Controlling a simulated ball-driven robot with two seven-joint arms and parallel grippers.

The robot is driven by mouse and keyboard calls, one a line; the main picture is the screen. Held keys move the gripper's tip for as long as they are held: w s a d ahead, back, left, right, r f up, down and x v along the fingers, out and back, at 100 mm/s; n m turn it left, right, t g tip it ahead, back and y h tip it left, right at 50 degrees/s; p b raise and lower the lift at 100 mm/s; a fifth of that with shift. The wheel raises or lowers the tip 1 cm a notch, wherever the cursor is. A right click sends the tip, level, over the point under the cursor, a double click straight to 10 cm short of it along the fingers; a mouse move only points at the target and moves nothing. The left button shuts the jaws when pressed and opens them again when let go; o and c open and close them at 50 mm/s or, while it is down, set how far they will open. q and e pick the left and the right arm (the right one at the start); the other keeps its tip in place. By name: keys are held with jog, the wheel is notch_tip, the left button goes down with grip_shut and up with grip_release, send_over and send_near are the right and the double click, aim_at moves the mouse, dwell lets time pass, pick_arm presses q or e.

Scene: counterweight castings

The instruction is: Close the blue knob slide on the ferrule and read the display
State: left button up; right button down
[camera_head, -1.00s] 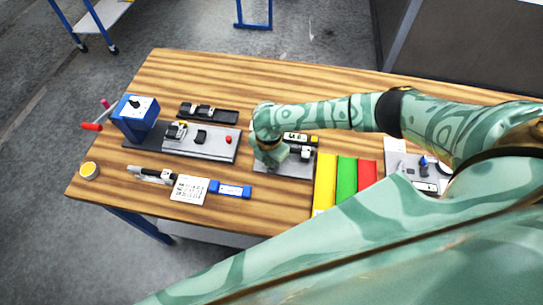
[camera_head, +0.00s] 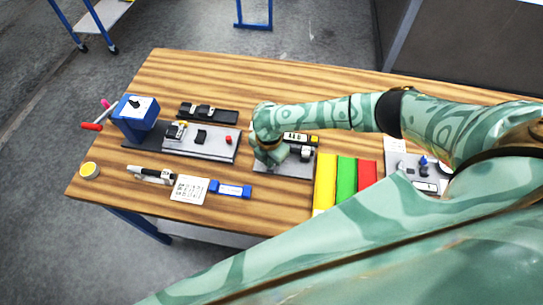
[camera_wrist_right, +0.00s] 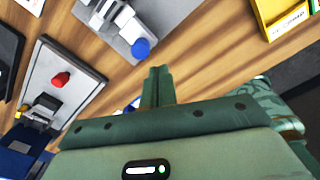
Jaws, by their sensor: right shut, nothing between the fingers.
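The blue knob (camera_wrist_right: 141,47) is just beyond the fingertips there, seemingly a little apart. It sits at the edge of the grey plate (camera_wrist_right: 98,20). I cannot make out the ferrule. My left gripper is out of view.
Yellow (camera_head: 325,183), green (camera_head: 347,178) and red (camera_head: 367,180) bins stand right of the gauge. A fixture plate with a red button (camera_head: 228,140) lies left. A white card (camera_head: 189,189) and blue tool (camera_head: 231,190) lie in front. Bare wood shows behind.

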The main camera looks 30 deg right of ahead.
jog(key=shift+f+b, duration=1.05)
jog(key=shift+f, duration=0.65)
jog(key=shift+w+d, duration=0.1)
jog(key=shift+w, duration=0.05)
jog(key=shift+w+d+b, duration=0.6)
jog(key=shift+w+d, duration=0.15)
jog(key=shift+w, duration=0.2)
jog(key=shift+w+d+r, duration=0.15)
dwell(0.7)
jog(key=shift+p, duration=0.4)
jog(key=r+p, duration=0.7)
jog(key=shift+s+a, duration=0.2)
jog(key=shift+f, duration=0.1)
